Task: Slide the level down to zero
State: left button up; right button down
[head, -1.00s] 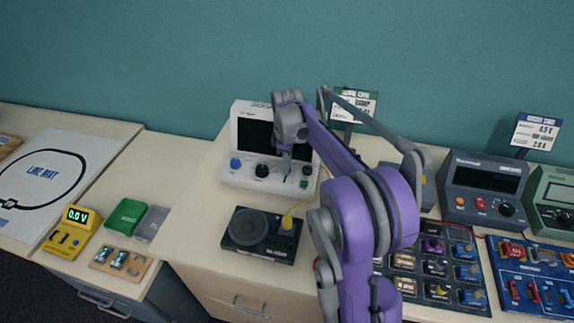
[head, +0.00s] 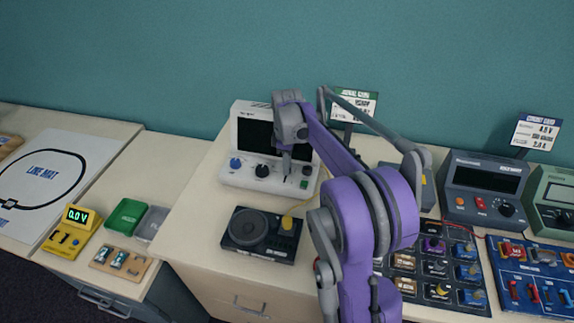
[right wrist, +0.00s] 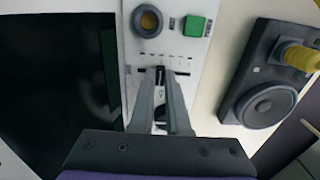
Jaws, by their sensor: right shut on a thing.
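A white bench unit (head: 234,178) with a dark screen stands on the table in the middle of the head view. Its front panel carries a blue knob (head: 235,163), a black knob (head: 262,171) and a green button (right wrist: 195,26). In the right wrist view, a short dark slider slot (right wrist: 184,73) with marks beside it crosses the white panel. My right gripper (head: 286,178) reaches down to this panel and is shut on the small dark slider cap (right wrist: 160,70), which the fingers mostly hide. My left gripper is not in view.
A black speaker box (head: 238,248) with a yellow plug (head: 287,222) lies in front of the unit. A yellow meter (head: 65,243) reads 0.0 V at the left. Circuit boards (head: 440,297) and a grey supply (head: 463,208) stand at the right. Bare table lies left of the speaker.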

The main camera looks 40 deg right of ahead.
aim_at(284, 182)
jog(key=s+a, duration=0.2)
jog(key=a, duration=0.1)
jog(key=shift+s+a+b, duration=0.1)
jog(key=shift+s+b, duration=0.2)
jog(key=c, duration=0.9)
grip_release()
jog(key=shift+r, duration=0.1)
notch_tip(284, 182, up, 11)
jog(key=shift+f+p, duration=0.2)
jog(key=shift+p, duration=0.1)
